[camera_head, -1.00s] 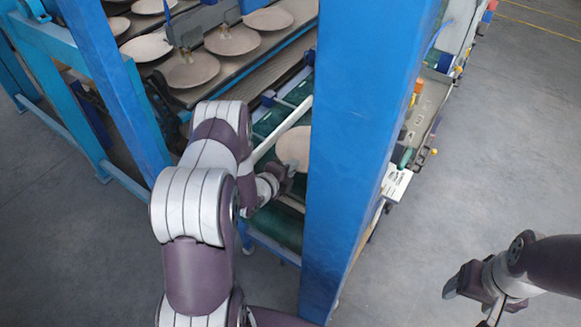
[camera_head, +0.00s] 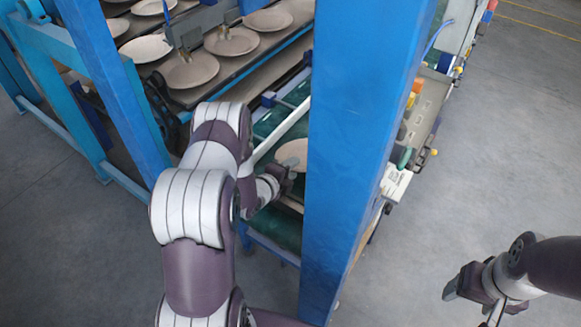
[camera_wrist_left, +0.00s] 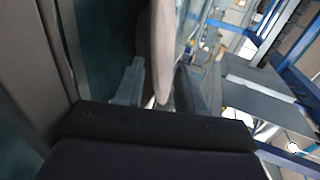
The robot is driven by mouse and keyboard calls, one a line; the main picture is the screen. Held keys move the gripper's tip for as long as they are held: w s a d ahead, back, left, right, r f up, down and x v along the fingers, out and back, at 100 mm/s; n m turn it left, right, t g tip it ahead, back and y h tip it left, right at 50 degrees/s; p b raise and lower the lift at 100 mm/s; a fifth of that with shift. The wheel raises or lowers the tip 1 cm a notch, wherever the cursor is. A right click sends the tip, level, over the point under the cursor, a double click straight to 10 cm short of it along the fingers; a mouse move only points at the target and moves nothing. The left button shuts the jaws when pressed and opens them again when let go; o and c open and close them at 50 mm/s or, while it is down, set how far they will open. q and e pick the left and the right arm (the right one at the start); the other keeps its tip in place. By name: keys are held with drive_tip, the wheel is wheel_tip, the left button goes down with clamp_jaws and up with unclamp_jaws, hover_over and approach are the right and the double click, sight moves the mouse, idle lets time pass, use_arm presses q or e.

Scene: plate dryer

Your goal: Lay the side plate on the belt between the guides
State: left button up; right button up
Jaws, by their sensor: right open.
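The side plate (camera_head: 291,154) is pale and round. In the head view it lies over the green belt (camera_head: 285,228), partly hidden behind the blue post. In the left wrist view its rim (camera_wrist_left: 161,50) stands edge-on between the two fingers of my left gripper (camera_wrist_left: 158,88), with a gap showing on the belt-side finger. That gripper (camera_head: 284,180) is open around the near rim. Whether the plate touches the belt cannot be told. A pale guide bar (camera_head: 280,132) runs along the belt's left side. My right gripper (camera_head: 472,285) is open and empty, far right over the floor.
A thick blue post (camera_head: 358,130) stands right beside my left gripper and hides part of the belt. A rack (camera_head: 250,82) with several plates (camera_head: 190,71) is at the upper left. A side tray with small parts (camera_head: 420,115) lies right of the post. The right floor is clear.

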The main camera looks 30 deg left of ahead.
use_arm(q)
drive_tip(key=b+v, duration=0.1)
drive_tip(key=v, duration=1.1)
drive_tip(key=shift+r, duration=0.2)
